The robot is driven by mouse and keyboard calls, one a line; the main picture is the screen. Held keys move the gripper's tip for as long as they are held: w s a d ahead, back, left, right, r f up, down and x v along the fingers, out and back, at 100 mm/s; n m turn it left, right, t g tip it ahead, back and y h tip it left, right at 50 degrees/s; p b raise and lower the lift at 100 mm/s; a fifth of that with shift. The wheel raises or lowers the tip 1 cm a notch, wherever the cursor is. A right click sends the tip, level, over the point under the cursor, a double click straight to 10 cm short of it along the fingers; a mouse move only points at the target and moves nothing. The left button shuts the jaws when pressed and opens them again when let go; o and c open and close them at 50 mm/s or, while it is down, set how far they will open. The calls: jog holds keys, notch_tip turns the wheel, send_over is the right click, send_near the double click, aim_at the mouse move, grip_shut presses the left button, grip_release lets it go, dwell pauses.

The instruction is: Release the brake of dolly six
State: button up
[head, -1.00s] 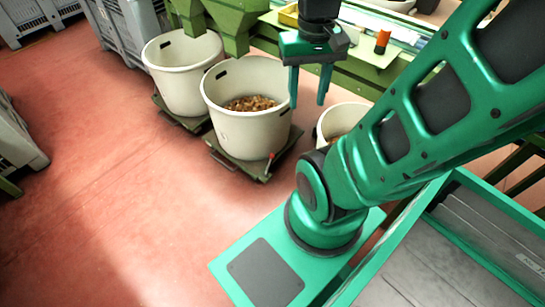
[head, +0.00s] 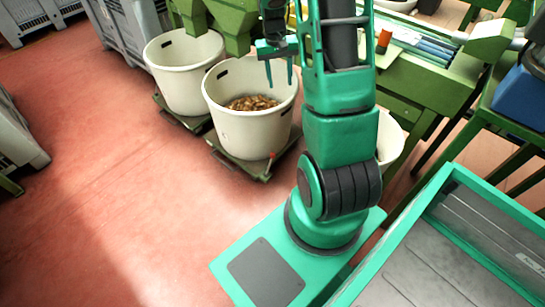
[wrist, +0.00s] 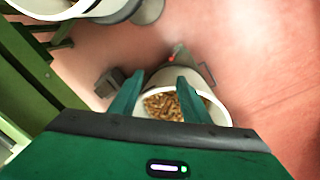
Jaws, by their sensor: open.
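A cream bin (head: 245,130) with cork stoppers (head: 252,103) in it stands on a flat green dolly (head: 235,165). A red-tipped brake lever (head: 271,158) rises at the dolly's front right corner. In the wrist view the lever's red tip (wrist: 174,57) shows beyond the bin's rim. No dolly number is legible, so I cannot tell which is dolly six. My gripper (head: 279,84) is open and empty, above the right part of the bin with corks. In the wrist view its fingers (wrist: 161,78) point over the corks.
Another cream bin (head: 185,75) on a dolly stands to the left. A third bin (head: 388,140) is partly hidden behind my arm. Green chutes (head: 233,25) hang above the bins. The red floor (head: 110,170) in front and left is clear.

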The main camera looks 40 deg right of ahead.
jog(key=w+d+f, duration=0.2)
jog(key=w+f, duration=0.1)
jog(key=f, duration=0.3)
jog(key=w+d+f, duration=0.2)
jog(key=f, duration=0.4)
jog(key=m+t+y, duration=0.1)
jog(key=m+y, duration=0.1)
send_over(273, 155)
jog(key=d, duration=0.1)
notch_tip(273, 155, down, 32)
jog(key=f, duration=0.7)
jog(key=w+f, duration=0.1)
jog(key=f, duration=0.3)
jog(key=shift+a+f, duration=0.2)
jog(key=shift+f, duration=0.15)
jog(key=shift+s, duration=0.1)
grip_shut()
jog(key=shift+d, duration=0.1)
